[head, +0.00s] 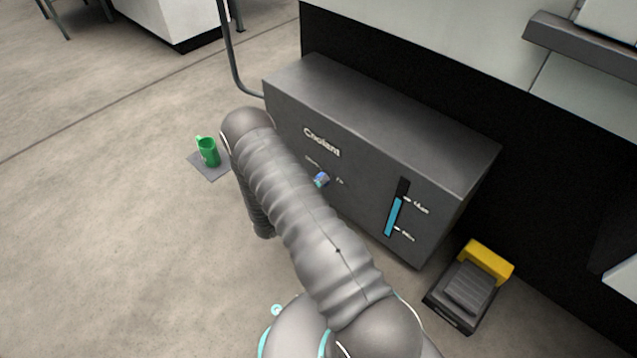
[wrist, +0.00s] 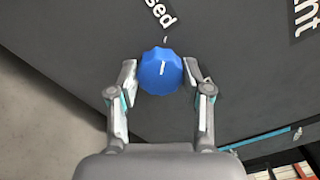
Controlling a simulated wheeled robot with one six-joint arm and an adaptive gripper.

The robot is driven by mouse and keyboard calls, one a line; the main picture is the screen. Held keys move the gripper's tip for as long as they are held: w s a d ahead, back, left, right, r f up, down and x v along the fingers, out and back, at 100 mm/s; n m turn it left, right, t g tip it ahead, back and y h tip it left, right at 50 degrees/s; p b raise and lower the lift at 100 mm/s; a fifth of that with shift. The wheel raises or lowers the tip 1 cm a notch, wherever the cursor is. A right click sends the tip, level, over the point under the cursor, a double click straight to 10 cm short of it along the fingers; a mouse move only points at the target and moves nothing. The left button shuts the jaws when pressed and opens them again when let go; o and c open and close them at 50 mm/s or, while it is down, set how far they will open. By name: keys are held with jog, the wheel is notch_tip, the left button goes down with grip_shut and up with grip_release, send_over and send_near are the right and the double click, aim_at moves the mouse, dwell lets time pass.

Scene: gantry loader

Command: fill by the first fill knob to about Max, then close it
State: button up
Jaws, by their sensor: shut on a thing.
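The grey Coolant tank (head: 290,100) stands on the floor against the machine. Its blue fill knob (head: 320,180) is on the front face, partly beside my arm; it also shows in the wrist view (wrist: 161,66). My gripper (wrist: 160,78) is shut on the knob, one finger on each side. The knob's white line points up, roughly toward the tick under a label ending in "sed" (wrist: 160,13). The level gauge (head: 396,207) shows blue liquid with its top at about the Max mark. My gripper is hidden behind my arm in the head view.
A green mug (head: 208,151) stands on a dark mat (head: 209,171) on the floor to the left. A yellow and black foot pedal (head: 468,287) is on the floor right of the tank. A grey pipe (head: 233,60) rises behind the tank. Open floor lies left.

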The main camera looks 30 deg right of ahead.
jog(key=o, duration=1.2)
jog(key=shift+c, duration=0.2)
jog(key=shift+a, duration=0.1)
jog(key=v, duration=1.1)
jog(key=shift+s+a, duration=0.15)
jog(key=shift+a, duration=0.25)
